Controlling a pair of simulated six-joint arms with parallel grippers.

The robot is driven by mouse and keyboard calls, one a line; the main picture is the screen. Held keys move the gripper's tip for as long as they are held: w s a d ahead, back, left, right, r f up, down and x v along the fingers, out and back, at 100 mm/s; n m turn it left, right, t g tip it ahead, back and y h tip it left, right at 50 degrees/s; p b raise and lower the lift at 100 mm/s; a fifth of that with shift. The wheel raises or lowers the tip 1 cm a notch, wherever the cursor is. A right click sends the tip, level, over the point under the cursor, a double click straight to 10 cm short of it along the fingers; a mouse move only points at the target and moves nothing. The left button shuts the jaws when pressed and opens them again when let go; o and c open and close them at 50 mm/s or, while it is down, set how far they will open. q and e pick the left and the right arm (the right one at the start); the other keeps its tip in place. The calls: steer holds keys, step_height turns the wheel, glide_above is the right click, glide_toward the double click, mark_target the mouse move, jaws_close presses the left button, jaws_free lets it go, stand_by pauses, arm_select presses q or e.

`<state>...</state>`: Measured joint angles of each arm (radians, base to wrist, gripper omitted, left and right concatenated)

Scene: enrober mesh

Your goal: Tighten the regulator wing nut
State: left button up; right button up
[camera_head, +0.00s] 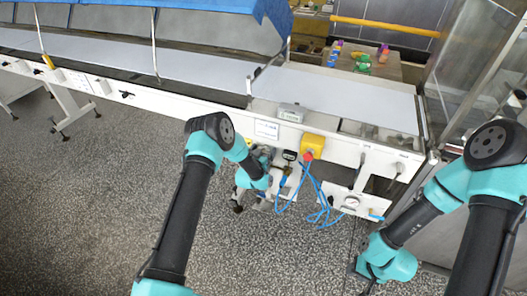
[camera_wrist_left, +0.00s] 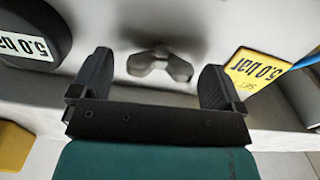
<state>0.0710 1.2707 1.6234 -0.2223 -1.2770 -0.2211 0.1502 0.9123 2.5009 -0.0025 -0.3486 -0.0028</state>
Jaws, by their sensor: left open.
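The regulator wing nut (camera_wrist_left: 160,68) is a grey two-winged piece on the pale machine face, in the upper middle of the left wrist view. My left gripper (camera_wrist_left: 156,76) is open, one dark finger on each side of the nut with a visible gap to both wings. In the head view my left wrist (camera_head: 258,172) is at the machine front and hides the nut. A dark round gauge (camera_wrist_left: 28,32) reading 5.0 bar is left of the fingers. A yellow tag (camera_wrist_left: 257,75) marked SET 5.0 bar is to the right. My right arm is at the right; its gripper's fingers are unclear.
A yellow box with a red button (camera_head: 311,148) and loose blue hoses (camera_head: 322,203) are right of my left wrist. The white conveyor (camera_head: 335,92) runs above. The speckled floor (camera_head: 90,215) at left is clear.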

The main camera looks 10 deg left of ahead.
arm_select(q)
steer(key=shift+c, duration=0.4)
steer(key=c, duration=0.9)
steer(key=shift+o, duration=0.2)
steer(key=shift+m, duration=0.5)
steer(key=o, duration=0.9)
steer(key=shift+o, duration=0.2)
steer(key=shift+s, duration=0.15)
steer(key=s+a, duration=0.2)
steer(key=s, duration=1.5)
steer(key=shift+a, duration=0.3)
